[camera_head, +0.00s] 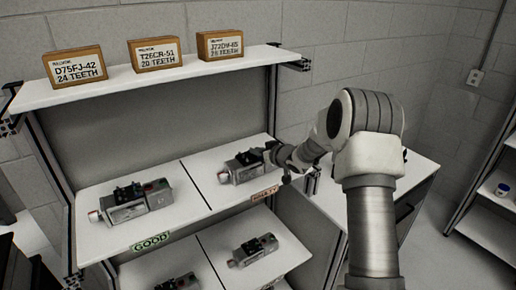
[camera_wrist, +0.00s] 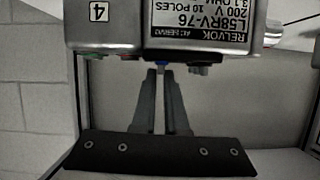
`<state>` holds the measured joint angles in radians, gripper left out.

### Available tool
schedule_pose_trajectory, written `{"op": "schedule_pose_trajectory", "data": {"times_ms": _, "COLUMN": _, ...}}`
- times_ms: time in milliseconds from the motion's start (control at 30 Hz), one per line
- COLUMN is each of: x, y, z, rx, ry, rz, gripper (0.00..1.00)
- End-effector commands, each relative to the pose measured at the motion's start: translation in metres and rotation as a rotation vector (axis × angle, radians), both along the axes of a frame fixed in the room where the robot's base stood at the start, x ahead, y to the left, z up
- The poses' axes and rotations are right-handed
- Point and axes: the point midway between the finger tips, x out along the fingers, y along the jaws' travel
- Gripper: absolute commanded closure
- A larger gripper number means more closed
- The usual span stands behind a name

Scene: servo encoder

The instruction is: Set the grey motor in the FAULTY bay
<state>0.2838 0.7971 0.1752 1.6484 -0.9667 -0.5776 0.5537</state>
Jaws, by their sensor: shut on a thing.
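A grey motor (camera_head: 240,170) with dark connectors on top is over the right bay of the upper shelf deck, behind the pink FAULTY label (camera_head: 265,194). My gripper (camera_head: 268,155) reaches it from the right and is shut on it. In the wrist view the motor (camera_wrist: 120,35) fills the top, with a white plate reading RELVOK L58RV-76 and a small tag "4". The two fingertips (camera_wrist: 160,72) meet a small part at its edge. I cannot tell whether the motor rests on the deck or hangs just above it.
Another grey motor (camera_head: 135,204) lies in the left bay, behind the green GOOD label (camera_head: 150,242). A black line divides the bays. More motors (camera_head: 253,250) lie on the lower deck. Several wooden signs stand on the top shelf (camera_head: 115,86), above the bays.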

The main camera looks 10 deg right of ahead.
Motion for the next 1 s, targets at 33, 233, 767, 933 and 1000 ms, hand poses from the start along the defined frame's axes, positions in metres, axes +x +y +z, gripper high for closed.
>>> {"op": "schedule_pose_trajectory", "data": {"times_ms": 33, "x": 0.002, "y": 0.001, "z": 0.006, "rx": 0.003, "ry": -0.011, "rz": 0.001, "gripper": 1.00}}
{"op": "schedule_pose_trajectory", "data": {"times_ms": 233, "x": 0.000, "y": 0.000, "z": 0.000, "rx": 0.001, "ry": 0.000, "rz": 0.000, "gripper": 0.75}}
{"op": "schedule_pose_trajectory", "data": {"times_ms": 767, "x": -0.008, "y": -0.004, "z": 0.004, "rx": 0.000, "ry": 0.000, "rz": -0.001, "gripper": 0.59}}
{"op": "schedule_pose_trajectory", "data": {"times_ms": 933, "x": -0.031, "y": -0.015, "z": 0.014, "rx": 0.001, "ry": -0.001, "rz": -0.002, "gripper": 0.59}}
{"op": "schedule_pose_trajectory", "data": {"times_ms": 1000, "x": -0.043, "y": -0.020, "z": 0.020, "rx": -0.001, "ry": -0.001, "rz": -0.003, "gripper": 0.59}}
